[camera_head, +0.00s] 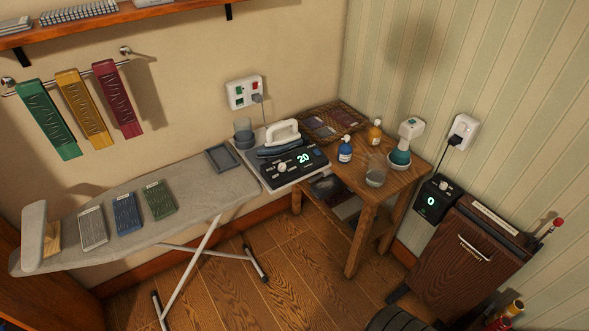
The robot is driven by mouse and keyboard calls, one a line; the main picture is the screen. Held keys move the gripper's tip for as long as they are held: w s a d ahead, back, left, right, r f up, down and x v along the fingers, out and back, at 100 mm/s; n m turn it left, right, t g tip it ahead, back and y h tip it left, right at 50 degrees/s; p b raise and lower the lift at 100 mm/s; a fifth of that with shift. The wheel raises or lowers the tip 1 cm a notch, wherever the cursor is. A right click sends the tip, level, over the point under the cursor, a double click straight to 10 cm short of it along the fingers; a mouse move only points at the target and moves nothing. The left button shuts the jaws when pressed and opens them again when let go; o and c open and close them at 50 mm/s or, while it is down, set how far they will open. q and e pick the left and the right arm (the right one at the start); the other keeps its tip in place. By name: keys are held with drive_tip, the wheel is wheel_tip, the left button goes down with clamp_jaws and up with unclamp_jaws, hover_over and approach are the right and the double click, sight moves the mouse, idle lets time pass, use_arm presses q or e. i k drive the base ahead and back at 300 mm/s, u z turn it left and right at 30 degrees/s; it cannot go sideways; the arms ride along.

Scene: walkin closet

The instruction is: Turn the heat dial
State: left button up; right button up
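A dark control panel (311,160) with a green "20" display sits at the front of the iron's base station, at the right end of the ironing board. A small pale round dial (282,167) is on this panel, left of the digits. The white and blue iron (282,139) rests on the station behind the panel. A second black unit (437,199) with a green "0" display is at the right wall, and it also has a small knob. No label saying heat is readable on either. Neither of my grippers is in view.
A wooden side table (395,180) right of the station holds bottles, a glass and a woven tray. A brown wooden cabinet (465,260) stands at the right wall. The wooden floor (300,290) in front is largely open.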

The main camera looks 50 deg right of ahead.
sight(282, 167)
drive_tip(key=z, duration=1)
drive_tip(key=i, duration=1.1)
drive_tip(key=z, duration=0.7)
